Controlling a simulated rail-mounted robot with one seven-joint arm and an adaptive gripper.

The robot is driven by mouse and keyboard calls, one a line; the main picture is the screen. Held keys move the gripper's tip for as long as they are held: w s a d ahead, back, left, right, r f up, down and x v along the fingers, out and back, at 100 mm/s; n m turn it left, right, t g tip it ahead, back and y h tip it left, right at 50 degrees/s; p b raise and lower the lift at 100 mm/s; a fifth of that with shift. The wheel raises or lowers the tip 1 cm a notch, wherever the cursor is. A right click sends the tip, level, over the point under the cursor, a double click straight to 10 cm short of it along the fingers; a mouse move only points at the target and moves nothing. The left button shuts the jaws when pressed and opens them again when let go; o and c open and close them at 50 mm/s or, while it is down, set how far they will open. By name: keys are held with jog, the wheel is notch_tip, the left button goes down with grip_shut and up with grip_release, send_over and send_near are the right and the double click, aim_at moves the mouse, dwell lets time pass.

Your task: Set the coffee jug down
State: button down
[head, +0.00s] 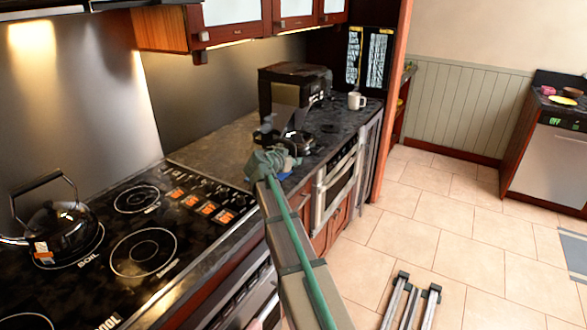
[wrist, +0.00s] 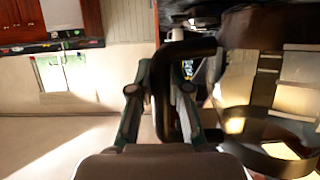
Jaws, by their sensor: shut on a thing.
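The coffee jug (head: 301,143) is a dark glass jug with a black handle, seen over the counter in front of the black coffee machine (head: 292,88). In the wrist view the jug's glass body and dark band (wrist: 265,100) fill the right side. Its black handle (wrist: 165,105) runs between the two fingers of my gripper (wrist: 160,90), which is shut on it. In the head view my gripper (head: 272,160) is at the counter's front edge, partly covering the jug. I cannot tell whether the jug's base touches the counter.
A white mug (head: 357,101) stands on the dark counter (head: 338,124) right of the coffee machine. A kettle (head: 62,228) sits on the stovetop (head: 120,245) at the left. The tiled floor at the right is mostly free.

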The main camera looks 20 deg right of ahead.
jog(key=shift+w+d+f, duration=0.1)
jog(key=shift+w+f, duration=0.05)
jog(key=shift+w, duration=0.05)
jog(key=shift+w+f+p, duration=0.2)
jog(key=shift+f+p, duration=0.55)
jog(key=shift+f, duration=1.25)
jog(key=c, duration=1.1)
grip_release()
jog(key=shift+r, duration=0.15)
jog(key=shift+r, duration=0.15)
jog(key=b+v, duration=0.2)
jog(key=v, duration=1)
jog(key=shift+s+b, duration=0.1)
jog(key=shift+b, duration=0.25)
